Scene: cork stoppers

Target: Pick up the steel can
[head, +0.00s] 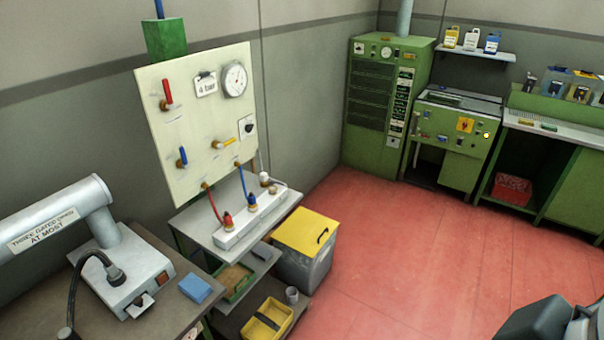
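A small grey metal-looking can (292,295) stands upright on the low shelf beneath the panel stand, at the shelf's right edge, beside a yellow tray. It is small in the head view, and I take it to be the steel can. Neither gripper shows in the head view. A dark and grey part at the bottom right corner appears to be mine, but no fingers show there.
A yellow tray (267,320) lies left of the can. A grey bin with a yellow lid (304,232) stands behind it. A workbench (185,312) with a grey machine is at the left. The red floor (400,265) is open; green cabinets line the back.

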